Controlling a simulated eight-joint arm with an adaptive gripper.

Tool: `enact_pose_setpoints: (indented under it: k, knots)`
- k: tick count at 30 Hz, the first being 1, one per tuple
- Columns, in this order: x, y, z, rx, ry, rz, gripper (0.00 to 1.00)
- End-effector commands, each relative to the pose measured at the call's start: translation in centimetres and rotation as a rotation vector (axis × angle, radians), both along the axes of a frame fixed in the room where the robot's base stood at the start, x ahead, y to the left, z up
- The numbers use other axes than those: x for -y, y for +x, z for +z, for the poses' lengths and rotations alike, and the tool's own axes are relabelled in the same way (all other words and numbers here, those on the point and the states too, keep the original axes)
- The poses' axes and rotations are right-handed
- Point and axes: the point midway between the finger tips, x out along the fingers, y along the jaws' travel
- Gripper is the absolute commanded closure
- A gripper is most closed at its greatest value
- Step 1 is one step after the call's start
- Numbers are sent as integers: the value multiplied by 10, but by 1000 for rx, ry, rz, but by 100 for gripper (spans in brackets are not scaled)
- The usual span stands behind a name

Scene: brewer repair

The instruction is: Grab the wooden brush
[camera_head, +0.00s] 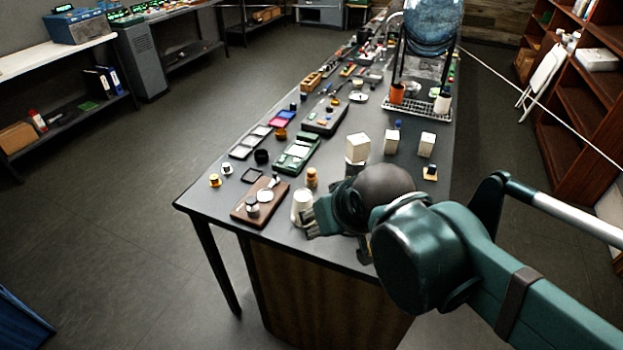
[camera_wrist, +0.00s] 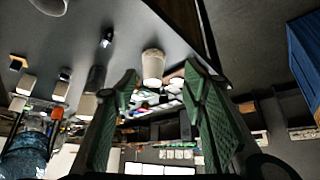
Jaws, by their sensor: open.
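I cannot pick out the wooden brush with certainty in either view. A small amber-brown upright object (camera_head: 312,178) stands just behind a white cup (camera_head: 302,205); it is too small to tell what it is. My gripper (camera_head: 313,222) is low at the near end of the table, just right of the cup. In the wrist view my gripper (camera_wrist: 161,78) has its two green fingers spread apart with nothing held between them. The white cup (camera_wrist: 153,65) appears beyond the fingertips, in the gap.
A brown board (camera_head: 243,212) with small metal items lies left of the cup. Several white blocks (camera_head: 357,147) stand behind my gripper. A brewer with a blue glass vessel (camera_head: 432,25) stands further back. The table (camera_head: 205,190) is bare at its near left corner.

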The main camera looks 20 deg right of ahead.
Motion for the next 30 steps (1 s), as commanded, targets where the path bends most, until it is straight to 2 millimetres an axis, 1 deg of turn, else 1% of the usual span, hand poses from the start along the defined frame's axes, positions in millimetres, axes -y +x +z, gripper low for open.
enact_pose_setpoints:
  k: [5, 11, 19, 30]
  knots:
    - [1, 7, 4, -8, 11, -26, 58]
    - [6, 25, 11, -27, 38, -94, 58]
    - [13, 58, 19, -59, 85, -223, 58]
    - [24, 104, 21, -92, 143, -412, 58]
